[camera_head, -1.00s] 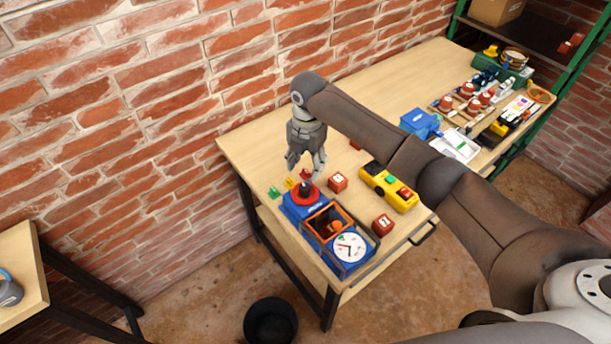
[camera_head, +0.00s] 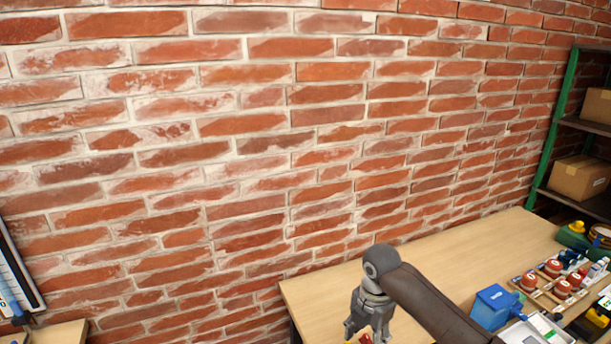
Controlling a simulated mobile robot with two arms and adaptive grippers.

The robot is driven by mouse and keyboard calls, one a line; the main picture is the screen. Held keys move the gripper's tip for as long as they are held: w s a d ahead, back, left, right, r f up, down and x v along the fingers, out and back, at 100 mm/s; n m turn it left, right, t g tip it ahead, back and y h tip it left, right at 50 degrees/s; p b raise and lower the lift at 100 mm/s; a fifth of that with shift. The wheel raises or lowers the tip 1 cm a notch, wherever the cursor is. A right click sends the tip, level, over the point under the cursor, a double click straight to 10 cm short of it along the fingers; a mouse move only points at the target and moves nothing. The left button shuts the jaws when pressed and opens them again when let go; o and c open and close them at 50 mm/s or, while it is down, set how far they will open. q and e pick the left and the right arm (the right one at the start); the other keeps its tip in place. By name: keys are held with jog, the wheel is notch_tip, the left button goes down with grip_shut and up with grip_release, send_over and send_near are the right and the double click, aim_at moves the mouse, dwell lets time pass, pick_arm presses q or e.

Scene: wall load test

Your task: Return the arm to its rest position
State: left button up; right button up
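My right arm (camera_head: 437,303) comes in from the lower right and bends down at a grey wrist joint. My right gripper (camera_head: 368,334) hangs over the left part of the wooden workbench (camera_head: 325,292), at the bottom edge of the picture. Small bits of red and yellow show just below and behind the fingers, too cropped to name. My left gripper is not in view.
A brick wall (camera_head: 250,140) stands behind the bench. A blue bin (camera_head: 494,306) and red-capped items (camera_head: 553,268) lie on the bench's right side. Green-framed shelving (camera_head: 565,125) holds cardboard boxes (camera_head: 580,178). Bare bench top lies between wrist and wall.

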jog(key=s+a+f+m+t+y, duration=0.1)
jog(key=s+a+f+m, duration=0.3)
jog(key=s, duration=0.4)
jog(key=s+a+f+m+t+y, duration=0.1)
jog(key=s+a+f+m, duration=0.1)
jog(key=s+f+m, duration=0.45)
jog(key=s+d+r+m+t+h, duration=0.1)
jog(key=s+d+r+m, duration=0.1)
jog(key=s+d+m, duration=0.45)
jog(key=s+d+r+m+h, duration=0.15)
jog(key=s+d+m, duration=0.25)
jog(key=s+m, duration=0.45)
jog(key=s+f+n+g+b, duration=0.1)
jog(key=s+f+b, duration=0.1)
jog(key=f, duration=1.3)
jog(key=s+f+n+b, duration=0.1)
jog(key=s+f+b, duration=0.1)
jog(key=f, duration=1.4)
jog(key=s+d+f+g+b, duration=0.1)
jog(key=s+d+f+b, duration=0.2)
jog(key=s+f, duration=1.2)
notch_tip(320, 180, down, 3)
jog(key=shift+s+r, duration=0.1)
jog(key=shift+s, duration=0.25)
